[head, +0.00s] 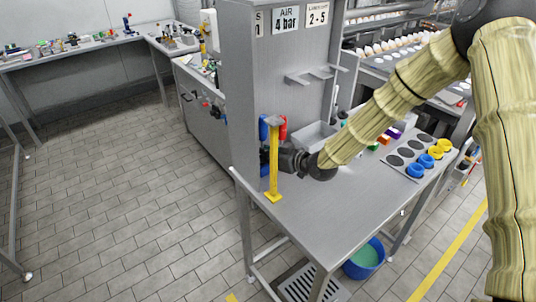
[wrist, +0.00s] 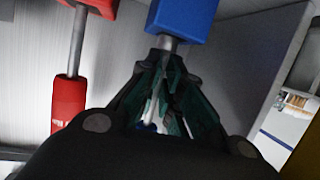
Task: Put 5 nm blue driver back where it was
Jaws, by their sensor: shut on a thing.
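The blue driver (head: 263,127) is upright at the yellow stand (head: 273,172) on the metal table, and its blue upper part (wrist: 183,17) with a grey shaft below shows in the wrist view. My gripper (wrist: 168,75) is shut on the blue driver around its shaft, below that blue part. In the head view my gripper (head: 282,160) is partly behind the stand's post. A red driver (head: 283,127) stands beside the blue one; its red parts (wrist: 68,100) and shaft show at left in the wrist view. Whether the blue driver rests in the holder is hidden.
An upright metal panel (head: 290,55) stands close behind the stand. A grey bin (head: 315,135) and a plate with dark round spots and blue and yellow rings (head: 416,170) lie to the right. The table's front (head: 320,215) is clear. A blue bucket (head: 364,262) is on the floor.

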